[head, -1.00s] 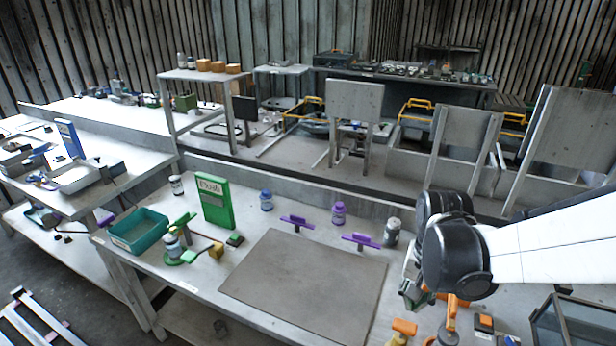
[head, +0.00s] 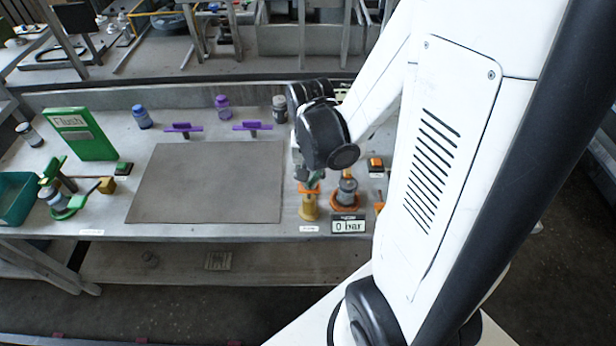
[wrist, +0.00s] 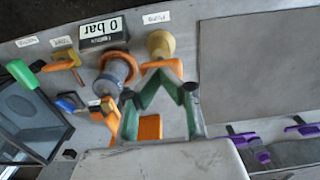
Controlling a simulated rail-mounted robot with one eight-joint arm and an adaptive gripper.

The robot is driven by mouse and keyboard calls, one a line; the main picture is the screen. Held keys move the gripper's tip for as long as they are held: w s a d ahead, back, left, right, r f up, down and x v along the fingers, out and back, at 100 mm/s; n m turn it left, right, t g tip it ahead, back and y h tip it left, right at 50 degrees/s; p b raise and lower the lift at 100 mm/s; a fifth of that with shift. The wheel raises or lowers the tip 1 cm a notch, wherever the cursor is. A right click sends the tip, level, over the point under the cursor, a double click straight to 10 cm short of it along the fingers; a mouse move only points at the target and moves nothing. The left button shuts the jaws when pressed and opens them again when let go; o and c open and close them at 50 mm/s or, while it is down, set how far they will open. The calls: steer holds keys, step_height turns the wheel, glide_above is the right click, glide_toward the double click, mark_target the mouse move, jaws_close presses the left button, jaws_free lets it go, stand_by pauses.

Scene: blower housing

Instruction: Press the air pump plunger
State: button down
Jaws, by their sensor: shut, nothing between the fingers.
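The air pump (head: 309,208) is a yellow cylinder with an orange cross-handle plunger (head: 309,188) on top, standing near the bench's front edge. My gripper (head: 313,181) is shut and empty, pointing down right at the plunger handle. In the wrist view its green fingers come together (wrist: 161,76) just at the orange handle (wrist: 168,65), with the yellow pump body (wrist: 160,43) beyond. I cannot tell whether the tips touch the handle. The display (head: 348,225) beside the pump reads 0 bar.
A grey bottle in an orange holder (head: 346,192) stands close to the right of the pump. A grey mat (head: 210,182) lies clear on the left. Purple handles (head: 252,126) and small bottles stand behind it. A green box (head: 80,135) is at far left.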

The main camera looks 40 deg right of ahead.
steer(key=shift+f, duration=0.1)
step_height(320, 180, down, 3)
steer(key=b, duration=0.3)
steer(key=shift+f+b, duration=0.15)
steer(key=shift+b, duration=0.2)
steer(key=shift+r+p, duration=0.55)
steer(key=shift+r, duration=0.15)
step_height(320, 180, up, 13)
steer(key=p, duration=0.3)
steer(key=shift+s, duration=0.15)
steer(key=shift+a+f, duration=0.1)
stand_by(0.4)
steer(key=s+a+r+n+t+b, duration=0.1)
steer(key=a+r+n+t+b, duration=0.3)
steer(key=a+n+t, duration=0.3)
steer(key=a+r, duration=0.1)
steer(key=a, duration=0.3)
steer(key=shift+r, duration=0.25)
